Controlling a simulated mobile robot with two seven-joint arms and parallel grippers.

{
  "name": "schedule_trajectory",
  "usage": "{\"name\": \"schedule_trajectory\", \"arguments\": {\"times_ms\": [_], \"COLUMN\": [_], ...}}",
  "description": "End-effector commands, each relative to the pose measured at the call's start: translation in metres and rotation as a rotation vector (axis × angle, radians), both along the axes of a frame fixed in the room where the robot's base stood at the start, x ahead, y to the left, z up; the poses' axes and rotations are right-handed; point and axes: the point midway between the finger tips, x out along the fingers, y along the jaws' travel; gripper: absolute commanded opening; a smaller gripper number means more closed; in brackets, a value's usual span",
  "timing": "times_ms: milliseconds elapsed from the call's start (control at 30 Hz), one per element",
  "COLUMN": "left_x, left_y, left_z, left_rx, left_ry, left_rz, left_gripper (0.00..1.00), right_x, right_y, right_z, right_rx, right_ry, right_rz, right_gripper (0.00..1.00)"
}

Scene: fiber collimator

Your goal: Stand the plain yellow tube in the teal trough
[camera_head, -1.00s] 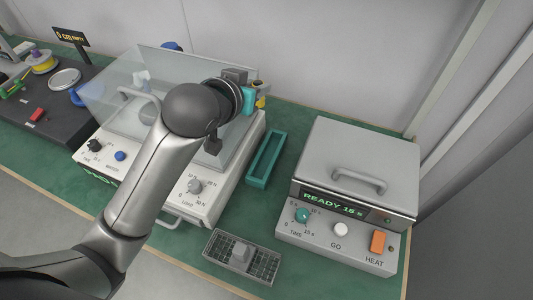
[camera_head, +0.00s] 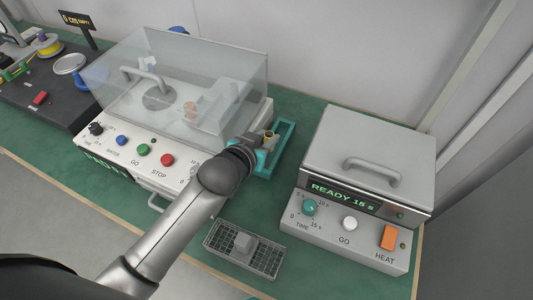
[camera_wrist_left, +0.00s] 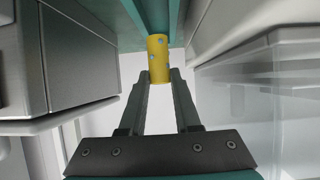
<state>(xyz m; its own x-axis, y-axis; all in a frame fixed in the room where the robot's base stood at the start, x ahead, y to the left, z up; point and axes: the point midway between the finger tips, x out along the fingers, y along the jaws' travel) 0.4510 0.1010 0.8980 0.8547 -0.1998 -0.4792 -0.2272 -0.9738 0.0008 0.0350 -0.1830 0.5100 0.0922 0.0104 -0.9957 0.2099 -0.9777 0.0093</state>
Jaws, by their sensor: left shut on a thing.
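The yellow tube (camera_head: 269,136) is held upright, or nearly so, by my left gripper (camera_head: 262,149). The long teal trough (camera_head: 281,153) lies on the green bench between the two machines. The gripper and tube are over or beside its left side, hiding part of it. I cannot tell whether the tube touches the trough floor. My right gripper is not in view.
A machine with a clear cover (camera_head: 185,70) stands close on the left. A grey heater box (camera_head: 365,150) reading READY 15 s stands close on the right. A wire rack (camera_head: 243,250) with a grey block lies in front. A dark platform (camera_head: 50,100) is at far left.

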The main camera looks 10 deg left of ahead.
Motion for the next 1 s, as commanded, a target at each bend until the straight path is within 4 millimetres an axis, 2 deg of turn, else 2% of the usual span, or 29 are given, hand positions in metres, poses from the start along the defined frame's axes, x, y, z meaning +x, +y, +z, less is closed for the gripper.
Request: {"name": "schedule_trajectory", "arguments": {"times_ms": [167,300,400,833,867,1000], "left_x": [0.0,0.0,0.0,0.0,0.0,0.0], "left_y": [0.0,0.0,0.0,0.0,0.0,0.0], "left_z": [-0.016,-0.04,-0.049,-0.054,-0.053,-0.053], "left_rx": [0.0,0.001,0.0,0.0,0.0,0.0], "left_ry": [0.0,0.002,0.001,-0.001,0.0,0.0], "left_rz": [0.0,0.0,0.0,0.0,0.0,0.0], "left_gripper": [0.0,0.0,0.0,0.0,0.34,0.5], "right_x": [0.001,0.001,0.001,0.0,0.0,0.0], "right_y": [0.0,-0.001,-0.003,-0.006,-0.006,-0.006], "right_z": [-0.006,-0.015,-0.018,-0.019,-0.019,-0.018], "right_rx": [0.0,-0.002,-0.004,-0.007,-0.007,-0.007], "right_ry": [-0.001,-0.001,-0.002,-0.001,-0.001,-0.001], "right_rz": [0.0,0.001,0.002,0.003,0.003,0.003], "right_gripper": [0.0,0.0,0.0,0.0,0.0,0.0]}}
